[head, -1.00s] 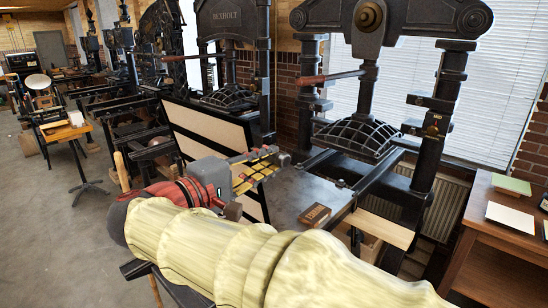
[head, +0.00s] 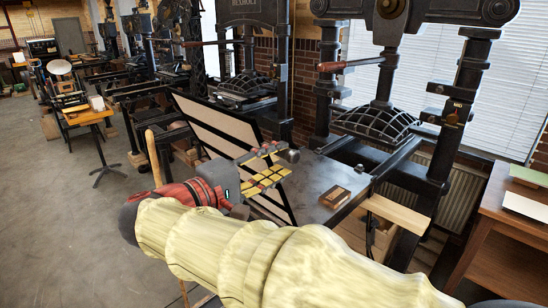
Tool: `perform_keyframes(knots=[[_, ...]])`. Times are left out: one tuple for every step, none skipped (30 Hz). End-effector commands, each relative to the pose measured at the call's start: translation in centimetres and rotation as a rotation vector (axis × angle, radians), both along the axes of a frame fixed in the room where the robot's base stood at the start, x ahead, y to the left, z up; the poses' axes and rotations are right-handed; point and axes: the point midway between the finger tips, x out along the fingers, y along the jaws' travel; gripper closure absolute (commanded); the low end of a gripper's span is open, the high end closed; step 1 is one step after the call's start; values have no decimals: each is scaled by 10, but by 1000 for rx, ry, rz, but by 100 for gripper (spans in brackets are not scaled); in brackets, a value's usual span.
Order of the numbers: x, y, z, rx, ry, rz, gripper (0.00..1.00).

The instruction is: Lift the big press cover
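The big press cover appears to be the dark-framed panel with a cream face (head: 216,122), standing tilted at the left end of the nearest big press's bed (head: 318,180). My gripper (head: 274,166) is in front of the panel's right part and hides some of it. Its two fingers with yellow pads point right and are apart, with a gap between them. A small dark rounded knob (head: 293,156) shows at the upper fingertip. I cannot tell whether the finger touches it or whether it belongs to the cover. Nothing is seen between the fingers.
The big black press (head: 388,120) stands behind the bed. A small wooden block (head: 335,197) lies on the bed. A brown table (head: 505,240) stands at the right. More presses line the back left. The grey floor (head: 60,200) at left is clear.

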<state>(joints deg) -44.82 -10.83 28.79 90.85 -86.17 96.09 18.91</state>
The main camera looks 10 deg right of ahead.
Motion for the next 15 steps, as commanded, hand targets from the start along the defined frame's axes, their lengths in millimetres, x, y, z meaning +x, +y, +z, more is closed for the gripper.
perform_keyframes(knots=[[0, -1, -5, 0, 9, -3, 72], [0, -1, -5, 0, 9, -3, 70], [0, -1, -4, 1, 8, -3, 68], [0, -1, -4, 2, 8, -3, 66], [0, -1, -4, 2, 7, -3, 65], [0, -1, -3, 3, 6, -2, 63], [0, -1, -3, 3, 5, -2, 63], [0, -1, -2, 3, 5, -2, 63], [0, -1, -1, 4, 5, -2, 63], [0, -1, -1, 4, 3, -1, 63], [0, -1, -1, 5, 2, -1, 63], [0, -1, 0, 5, 2, -1, 63], [0, -1, 0, 5, 2, -1, 63], [0, -1, 1, 5, 0, 0, 63], [0, -1, 1, 5, 0, 0, 63]])
